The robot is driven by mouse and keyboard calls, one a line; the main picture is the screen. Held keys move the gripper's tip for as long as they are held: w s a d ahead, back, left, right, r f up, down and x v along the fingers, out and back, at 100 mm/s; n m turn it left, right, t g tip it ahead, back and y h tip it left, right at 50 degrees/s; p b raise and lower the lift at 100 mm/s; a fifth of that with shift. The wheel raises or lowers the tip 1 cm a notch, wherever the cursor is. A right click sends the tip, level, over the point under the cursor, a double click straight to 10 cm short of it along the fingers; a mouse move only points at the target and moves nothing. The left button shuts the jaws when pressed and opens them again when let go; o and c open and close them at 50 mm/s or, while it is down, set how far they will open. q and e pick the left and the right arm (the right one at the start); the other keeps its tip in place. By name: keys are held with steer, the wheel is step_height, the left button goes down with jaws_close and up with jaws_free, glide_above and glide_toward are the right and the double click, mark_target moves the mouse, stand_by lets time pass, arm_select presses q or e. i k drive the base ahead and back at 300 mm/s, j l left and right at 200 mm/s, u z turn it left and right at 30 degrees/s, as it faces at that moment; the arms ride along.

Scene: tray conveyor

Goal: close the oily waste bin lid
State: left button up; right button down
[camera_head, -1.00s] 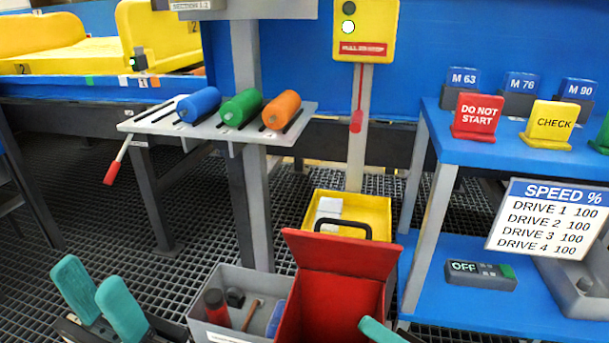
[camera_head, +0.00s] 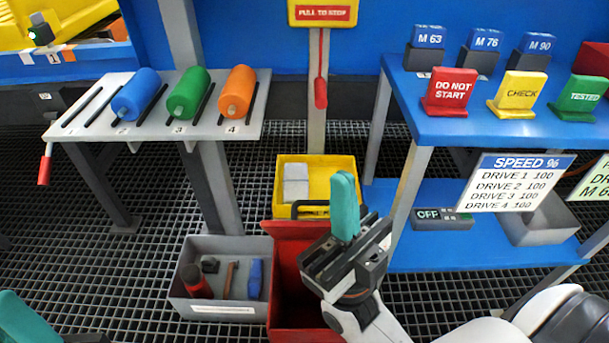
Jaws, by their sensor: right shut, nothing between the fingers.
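The red bin (camera_head: 281,334) stands on the grating at the bottom middle of the head view. Its red lid (camera_head: 285,230) is raised along the back, and the dark inside shows below it. My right gripper (camera_head: 345,200) is shut and empty, its teal fingers pointing up. It overlaps the right part of the lid and bin in the picture, and I cannot tell whether it touches the lid. One teal finger of my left gripper (camera_head: 25,318) shows at the lower left corner; the rest is cut off.
A grey tool box (camera_head: 222,309) stands left of the bin. A blue shelf unit (camera_head: 412,256) stands right; a roller rack (camera_head: 80,133) stands left.

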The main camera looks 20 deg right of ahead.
mark_target(293, 228)
steer(key=k+j+z, duration=0.15)
steer(key=k, duration=0.3)
steer(key=k+j+z, duration=0.15)
steer(key=k, duration=0.3)
